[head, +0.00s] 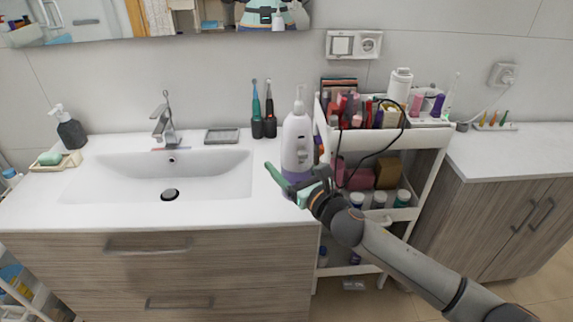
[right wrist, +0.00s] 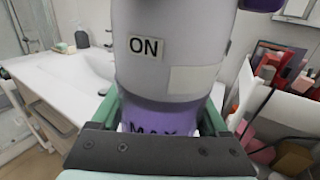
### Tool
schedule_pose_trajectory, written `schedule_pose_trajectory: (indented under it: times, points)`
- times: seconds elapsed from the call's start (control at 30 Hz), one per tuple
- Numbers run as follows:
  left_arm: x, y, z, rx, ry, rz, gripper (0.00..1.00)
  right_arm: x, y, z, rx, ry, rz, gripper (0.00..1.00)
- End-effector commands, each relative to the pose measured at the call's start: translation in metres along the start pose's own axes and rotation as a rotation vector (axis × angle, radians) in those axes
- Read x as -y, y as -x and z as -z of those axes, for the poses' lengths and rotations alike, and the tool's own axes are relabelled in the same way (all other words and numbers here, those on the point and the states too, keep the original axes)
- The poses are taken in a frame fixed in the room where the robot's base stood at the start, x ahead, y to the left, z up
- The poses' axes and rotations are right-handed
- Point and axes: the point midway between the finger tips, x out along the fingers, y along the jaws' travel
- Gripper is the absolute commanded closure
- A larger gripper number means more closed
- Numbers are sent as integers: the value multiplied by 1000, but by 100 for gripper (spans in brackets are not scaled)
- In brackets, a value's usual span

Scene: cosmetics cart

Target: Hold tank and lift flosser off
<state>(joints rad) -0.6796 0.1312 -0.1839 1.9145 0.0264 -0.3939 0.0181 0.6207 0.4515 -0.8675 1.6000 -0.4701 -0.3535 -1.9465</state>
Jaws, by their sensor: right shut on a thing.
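The white flosser (head: 297,138) stands upright at the right end of the sink counter, its nozzle pointing up. Its body fills the top of the right wrist view (right wrist: 185,65), with an "ON" label and a blank pale label. The purple tank (right wrist: 160,115) is at its lower end, with dark lettering partly hidden by my gripper. The flosser and tank are joined. My right gripper (head: 290,187) is shut around the tank, with green fingers on both sides, low near the counter. My left gripper is not in view.
A white cart (head: 433,150) packed with cosmetics stands just right of the flosser. Two electric toothbrushes (head: 263,125) and a grey soap dish (head: 222,136) are to its left. The sink basin (head: 110,180) is empty. A dark cable hangs over the cart.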

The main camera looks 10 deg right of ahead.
Motion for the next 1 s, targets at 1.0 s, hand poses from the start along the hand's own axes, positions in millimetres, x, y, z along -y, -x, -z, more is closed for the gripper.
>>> schedule_pose_trajectory:
  times: [1.0]
  points:
    - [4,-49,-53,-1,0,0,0,29,-60,61,4,1,0,78]
